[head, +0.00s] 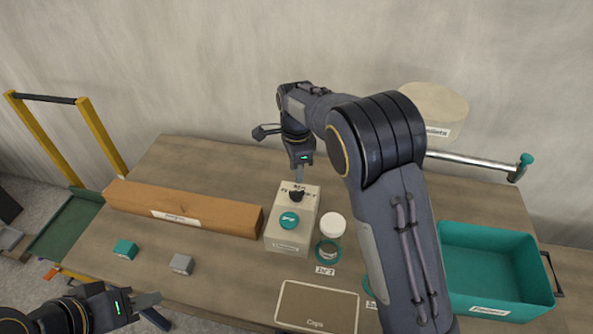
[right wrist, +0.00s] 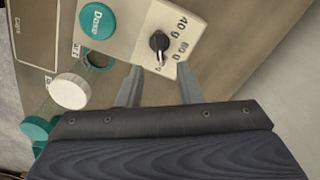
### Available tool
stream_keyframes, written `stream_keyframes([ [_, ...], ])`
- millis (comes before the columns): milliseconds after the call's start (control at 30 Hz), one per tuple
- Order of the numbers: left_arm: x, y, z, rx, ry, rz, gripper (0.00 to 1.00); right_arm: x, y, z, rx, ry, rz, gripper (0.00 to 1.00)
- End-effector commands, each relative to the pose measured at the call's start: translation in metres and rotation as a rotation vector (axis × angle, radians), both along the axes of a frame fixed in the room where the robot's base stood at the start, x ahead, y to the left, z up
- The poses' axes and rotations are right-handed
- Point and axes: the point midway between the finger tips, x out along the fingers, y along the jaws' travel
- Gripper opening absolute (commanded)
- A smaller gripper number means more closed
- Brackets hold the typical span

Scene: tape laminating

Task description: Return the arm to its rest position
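My right gripper (head: 300,172) is over the back end of a beige dispenser box (head: 291,238). In the right wrist view its two fingers (right wrist: 159,70) are apart with nothing between them. The box's black dial (right wrist: 159,41) lies just beyond the fingertips, apart from them as far as I can tell. The box's teal "Dose" button (right wrist: 97,20) is beside the dial. My right arm (head: 390,220) reaches across the table and hides part of it. My left gripper (head: 153,308) is at the lower left, open and empty, near the table's front edge.
A white-lidded jar (head: 332,225) stands right of the box. A teal bin (head: 495,262) is at the right. A long brown carton (head: 183,208), a teal block (head: 125,249) and a grey block (head: 181,264) are at the left. A round beige container (head: 433,108) stands at the back.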

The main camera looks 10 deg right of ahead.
Motion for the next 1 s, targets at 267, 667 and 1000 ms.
stream_keyframes([
  [267, 0.0, 0.0, 0.0, 0.0, 0.0, 0.0, 0.36, 0.0, 0.0, -0.001, 0.0, 0.0, 0.0, 0.33],
  [667, 0.0, 0.0, 0.0, 0.0, 0.0, 0.0, 0.36, -0.076, -0.068, 0.062, 0.244, -0.098, 0.267, 0.33],
  [1000, 0.0, 0.0, 0.0, 0.0, 0.0, 0.0, 0.36, -0.215, -0.104, 0.112, 0.284, -0.433, 0.779, 0.33],
])
